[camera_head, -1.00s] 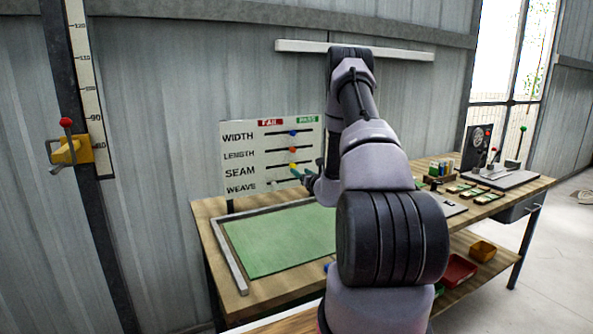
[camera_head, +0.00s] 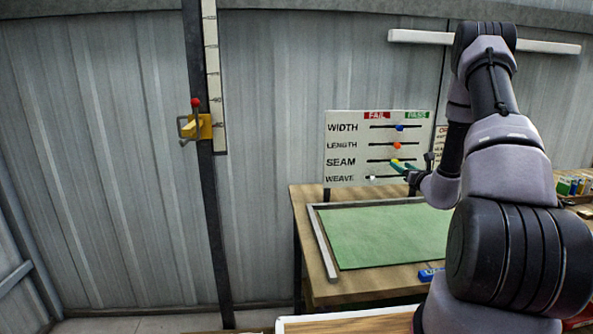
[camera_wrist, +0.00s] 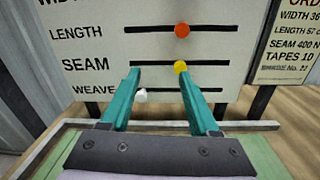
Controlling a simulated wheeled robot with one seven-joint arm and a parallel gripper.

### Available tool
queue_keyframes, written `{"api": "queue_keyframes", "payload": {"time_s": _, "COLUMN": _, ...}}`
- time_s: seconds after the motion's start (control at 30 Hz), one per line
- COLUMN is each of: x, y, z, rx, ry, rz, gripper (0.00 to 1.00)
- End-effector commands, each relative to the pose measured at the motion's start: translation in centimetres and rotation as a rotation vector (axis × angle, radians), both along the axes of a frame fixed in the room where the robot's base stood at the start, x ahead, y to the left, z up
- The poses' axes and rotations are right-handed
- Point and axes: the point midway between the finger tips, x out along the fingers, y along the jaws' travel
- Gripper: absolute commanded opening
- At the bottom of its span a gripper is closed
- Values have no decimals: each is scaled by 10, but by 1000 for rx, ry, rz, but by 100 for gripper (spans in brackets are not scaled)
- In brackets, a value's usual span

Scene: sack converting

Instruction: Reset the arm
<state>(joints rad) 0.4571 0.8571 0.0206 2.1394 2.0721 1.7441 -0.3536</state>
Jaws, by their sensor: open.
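My gripper (camera_head: 405,167) is at the end of my raised arm, in front of the pass/fail board (camera_head: 345,116). In the wrist view its two teal fingers (camera_wrist: 160,85) are open and apart, with nothing held between them. The white knob (camera_wrist: 141,96) on the WEAVE line shows between the fingers, close to the left one. The yellow knob (camera_wrist: 180,67) on the SEAM line is just beyond the right fingertip. I cannot tell whether the fingers touch the board. The red-orange knob (camera_wrist: 182,30) is on the LENGTH line and the blue knob (camera_head: 399,127) is on the WIDTH line.
The workbench (camera_head: 322,289) carries a green mat (camera_head: 385,232) inside a metal frame below the board. A blue item (camera_head: 429,274) lies at its front edge. A post with a ruler and yellow slider (camera_head: 204,127) stands left. Small coloured containers (camera_head: 573,186) stand at right.

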Motion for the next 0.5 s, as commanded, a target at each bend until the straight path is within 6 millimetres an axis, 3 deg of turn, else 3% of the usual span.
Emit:
{"api": "queue_keyframes", "payload": {"time_s": 0.03, "x": 2, "y": 20, "z": 25, "rx": -28, "ry": -18, "rz": 70, "gripper": 62}}
{"api": "queue_keyframes", "payload": {"time_s": 0.13, "x": -3, "y": 74, "z": 73, "rx": -109, "ry": -44, "rz": 253, "gripper": 62}}
{"api": "queue_keyframes", "payload": {"time_s": 0.27, "x": -32, "y": 149, "z": 132, "rx": -263, "ry": -72, "rz": 518, "gripper": 62}}
{"api": "queue_keyframes", "payload": {"time_s": 0.4, "x": -83, "y": 216, "z": 177, "rx": -467, "ry": -94, "rz": 775, "gripper": 62}}
{"api": "queue_keyframes", "payload": {"time_s": 0.5, "x": -127, "y": 251, "z": 198, "rx": -637, "ry": -107, "rz": 937, "gripper": 62}}
